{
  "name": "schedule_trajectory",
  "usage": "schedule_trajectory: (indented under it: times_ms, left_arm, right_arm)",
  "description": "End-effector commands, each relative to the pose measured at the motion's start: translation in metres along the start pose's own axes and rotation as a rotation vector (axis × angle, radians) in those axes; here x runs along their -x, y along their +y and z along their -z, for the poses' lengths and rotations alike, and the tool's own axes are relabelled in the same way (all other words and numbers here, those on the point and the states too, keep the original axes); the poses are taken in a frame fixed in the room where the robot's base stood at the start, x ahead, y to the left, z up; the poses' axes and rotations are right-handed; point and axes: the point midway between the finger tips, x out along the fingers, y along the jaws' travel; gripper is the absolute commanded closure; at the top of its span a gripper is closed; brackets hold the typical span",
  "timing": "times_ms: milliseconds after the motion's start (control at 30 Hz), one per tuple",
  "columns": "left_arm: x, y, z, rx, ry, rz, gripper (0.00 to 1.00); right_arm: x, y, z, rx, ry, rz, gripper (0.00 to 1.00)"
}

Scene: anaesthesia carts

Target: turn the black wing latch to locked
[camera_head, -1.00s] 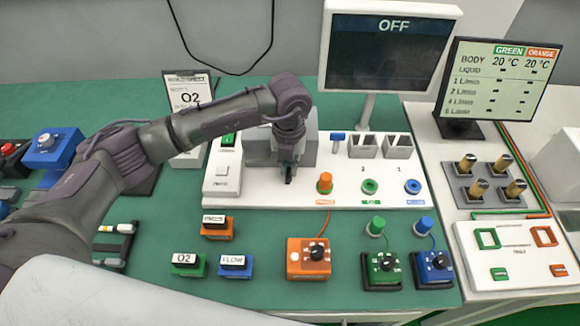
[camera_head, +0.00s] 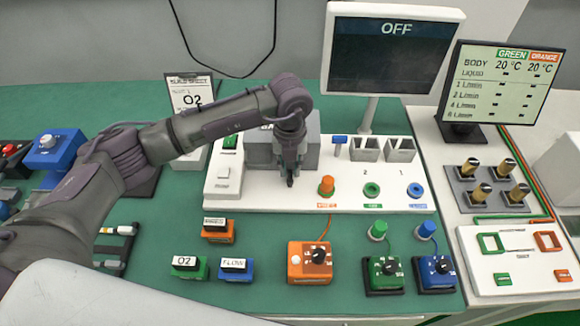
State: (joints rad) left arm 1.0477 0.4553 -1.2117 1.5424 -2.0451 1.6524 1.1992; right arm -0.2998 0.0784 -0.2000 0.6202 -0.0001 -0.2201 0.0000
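My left gripper (camera_head: 290,180) points down at the front of the grey block (camera_head: 260,155) on the white panel. Its fingers look close together, but they are too small and dark to tell whether they are open or shut. I cannot make out the black wing latch; my gripper and wrist cover part of the block's front, and the dark bit at the fingertips cannot be told apart from the fingers. My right gripper is not in view.
Orange (camera_head: 309,262), green (camera_head: 383,275) and blue (camera_head: 436,273) dial boxes stand in front. A monitor (camera_head: 388,55) reading OFF stands behind.

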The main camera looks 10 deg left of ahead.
Motion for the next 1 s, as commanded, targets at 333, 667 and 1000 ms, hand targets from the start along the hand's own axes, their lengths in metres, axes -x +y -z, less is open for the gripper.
schedule_trajectory:
  times_ms: [333,667,1000]
  left_arm:
    - [0.005,0.000,0.001,-0.003,0.002,-0.001,0.78]
    - [0.070,0.000,0.000,-0.002,-0.001,0.000,0.78]
    - [0.116,0.000,0.000,-0.001,0.001,0.000,0.78]
  right_arm:
    - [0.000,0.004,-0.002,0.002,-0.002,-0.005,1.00]
    - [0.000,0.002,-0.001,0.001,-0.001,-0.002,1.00]
    - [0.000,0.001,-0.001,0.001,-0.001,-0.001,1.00]
